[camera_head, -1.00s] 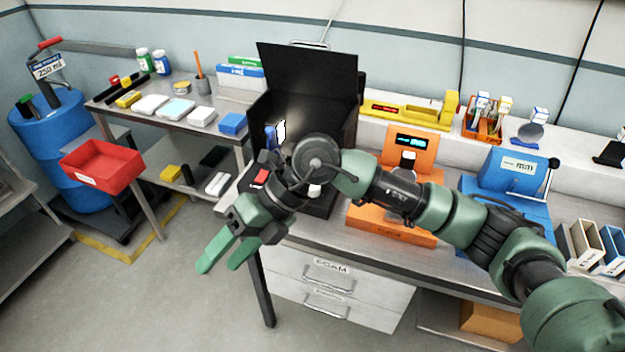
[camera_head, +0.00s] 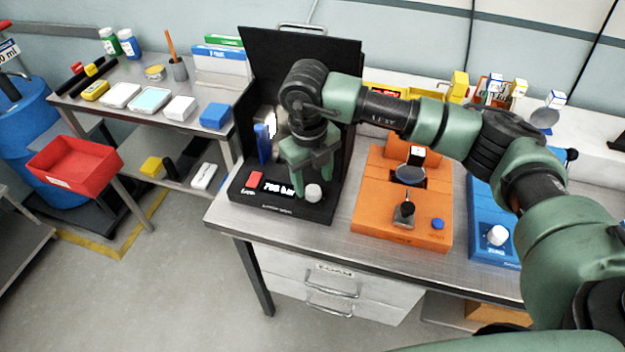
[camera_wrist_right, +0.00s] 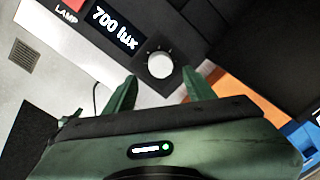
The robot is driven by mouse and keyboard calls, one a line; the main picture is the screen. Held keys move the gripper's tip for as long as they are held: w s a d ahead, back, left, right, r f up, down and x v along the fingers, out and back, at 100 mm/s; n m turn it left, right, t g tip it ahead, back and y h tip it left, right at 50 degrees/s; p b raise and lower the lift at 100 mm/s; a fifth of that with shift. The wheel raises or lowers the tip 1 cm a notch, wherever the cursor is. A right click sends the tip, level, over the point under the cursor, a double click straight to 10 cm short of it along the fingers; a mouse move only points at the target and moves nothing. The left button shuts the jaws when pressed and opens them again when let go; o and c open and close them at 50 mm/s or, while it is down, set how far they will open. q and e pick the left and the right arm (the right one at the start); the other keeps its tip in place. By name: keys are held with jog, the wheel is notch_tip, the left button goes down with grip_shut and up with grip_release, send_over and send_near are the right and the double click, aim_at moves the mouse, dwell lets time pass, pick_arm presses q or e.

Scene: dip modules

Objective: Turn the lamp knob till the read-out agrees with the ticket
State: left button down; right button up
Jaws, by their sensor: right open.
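The lamp unit is a black box with a tall black hood. Its white round knob (camera_head: 313,193) is at the right of its front panel, and it shows in the right wrist view (camera_wrist_right: 159,65) too. The read-out (camera_wrist_right: 113,29) beside it shows "700 lux"; it is small in the head view (camera_head: 279,188). My right gripper (camera_head: 311,179) points down, open and empty, just above and behind the knob. In the wrist view its fingertips (camera_wrist_right: 160,83) are spread, with the knob between and slightly beyond them. I cannot pick out the lamp's ticket. My left gripper is out of view.
A red button (camera_head: 255,179) sits left of the read-out. A blue upright item (camera_head: 262,143) stands inside the hood. An orange device (camera_head: 375,215) and a blue device (camera_head: 480,236) stand to the right. A red bin (camera_head: 75,165) is at the left.

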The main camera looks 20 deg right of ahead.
aim_at(312, 189)
jog(key=f, duration=0.2)
jog(key=shift+w+d+f, duration=0.1)
jog(key=shift+w+f, duration=0.25)
jog(key=shift+w, duration=0.05)
jog(key=shift+f, duration=0.5)
jog(key=shift+c, duration=0.9)
grip_shut()
jog(key=shift+w+f+n+b, duration=0.1)
jog(key=shift+f+n+b, duration=0.15)
jog(key=shift+n+b, duration=0.8)
jog(key=shift+r+n+b, duration=0.2)
jog(key=shift+n+b, duration=0.15)
jog(key=shift+b, duration=0.35)
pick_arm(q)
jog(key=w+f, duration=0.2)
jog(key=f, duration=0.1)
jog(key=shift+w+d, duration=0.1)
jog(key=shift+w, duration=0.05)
pick_arm(e)
jog(key=shift+r, duration=0.15)
